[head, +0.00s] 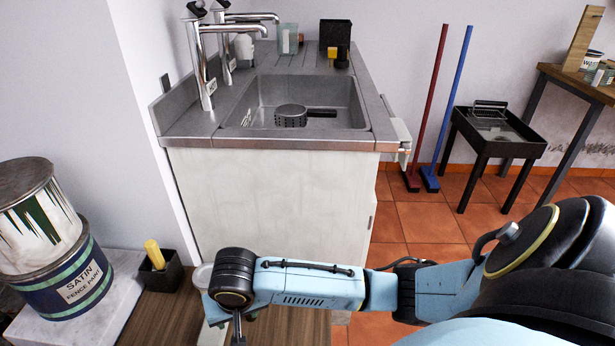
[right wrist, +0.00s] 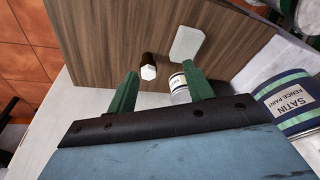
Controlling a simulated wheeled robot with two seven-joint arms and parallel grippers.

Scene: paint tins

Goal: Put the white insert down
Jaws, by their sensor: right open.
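In the right wrist view a flat white piece with rounded corners (right wrist: 187,42) lies against the brown wood surface, apart from my fingers; it looks like the white insert, but I cannot be sure. My right gripper (right wrist: 161,89) is open, with its two green fingers spread wide and nothing clasped. A small tin with a white label (right wrist: 180,90) shows by the right-hand finger, partly hidden. A dark piece with a white six-sided end (right wrist: 148,72) shows between the fingers. In the head view my right gripper (head: 238,338) is over the bench at the bottom edge, its tips mostly cut off. My left gripper is not in view.
A satin fence paint tin (head: 75,285) with a paint-streaked tin (head: 38,220) on top stands at left on a pale slab (head: 118,300). A black pot (head: 163,276) with a yellow item stands on the wooden bench (head: 160,318). A sink unit (head: 270,195) stands behind.

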